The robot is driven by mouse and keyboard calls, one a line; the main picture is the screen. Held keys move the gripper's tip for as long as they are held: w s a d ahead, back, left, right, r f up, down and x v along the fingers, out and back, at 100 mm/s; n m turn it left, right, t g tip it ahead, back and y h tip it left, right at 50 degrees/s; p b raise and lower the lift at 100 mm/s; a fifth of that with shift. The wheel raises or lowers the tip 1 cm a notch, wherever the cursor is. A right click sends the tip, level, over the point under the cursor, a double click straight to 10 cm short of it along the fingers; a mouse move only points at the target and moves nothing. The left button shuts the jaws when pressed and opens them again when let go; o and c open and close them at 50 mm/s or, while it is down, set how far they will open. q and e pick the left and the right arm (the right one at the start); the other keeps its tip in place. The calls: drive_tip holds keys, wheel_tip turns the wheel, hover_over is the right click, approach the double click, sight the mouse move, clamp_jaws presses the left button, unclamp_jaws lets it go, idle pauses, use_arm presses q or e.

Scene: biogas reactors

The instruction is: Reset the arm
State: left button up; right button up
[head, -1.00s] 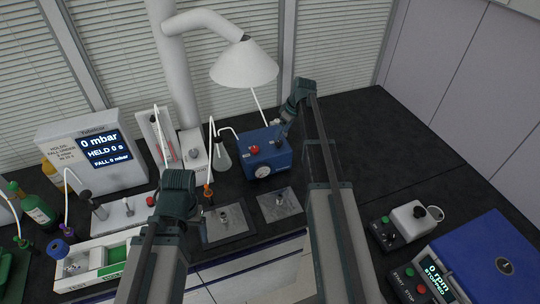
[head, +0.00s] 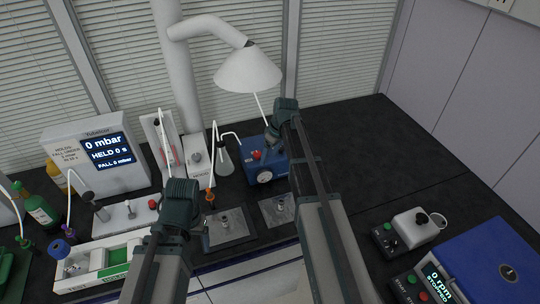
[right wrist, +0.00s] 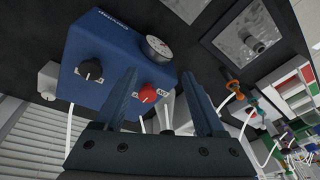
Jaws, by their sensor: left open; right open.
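My right gripper (head: 272,138) is over the blue pump box (head: 281,171), close to its top and controls. In the right wrist view, its two fingers (right wrist: 160,100) stand apart with nothing held between them. The box (right wrist: 110,50) shows there with a black knob, a red knob and a round gauge. My left gripper (head: 180,192) hangs above the front of the bench, left of the metal plates. Its fingertips are hidden by its own body in the head view.
A pressure display (head: 107,152) reads 0 mbar at left. A white lamp-like hood (head: 248,70) hangs behind the pump. Metal plates (head: 228,229) with fittings lie at the front. A blue-lidded machine (head: 495,262) stands at right. The dark bench (head: 375,145) is clear at back right.

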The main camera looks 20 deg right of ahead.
drive_tip(key=s+a+f+m+g+h+b, duration=0.1)
drive_tip(key=s+a+f+b, duration=0.1)
drive_tip(key=s+a, duration=0.8)
drive_tip(key=s+a+f+m+h+b, duration=0.1)
drive_tip(key=s+a+f+h+b, duration=0.1)
drive_tip(key=s+a, duration=0.7)
drive_tip(key=s+f, duration=0.1)
drive_tip(key=s, duration=0.6)
drive_tip(key=shift+a+g+b, duration=0.3)
drive_tip(key=shift+a+g, duration=0.05)
drive_tip(key=shift+g, duration=0.05)
drive_tip(key=shift+w, duration=0.1)
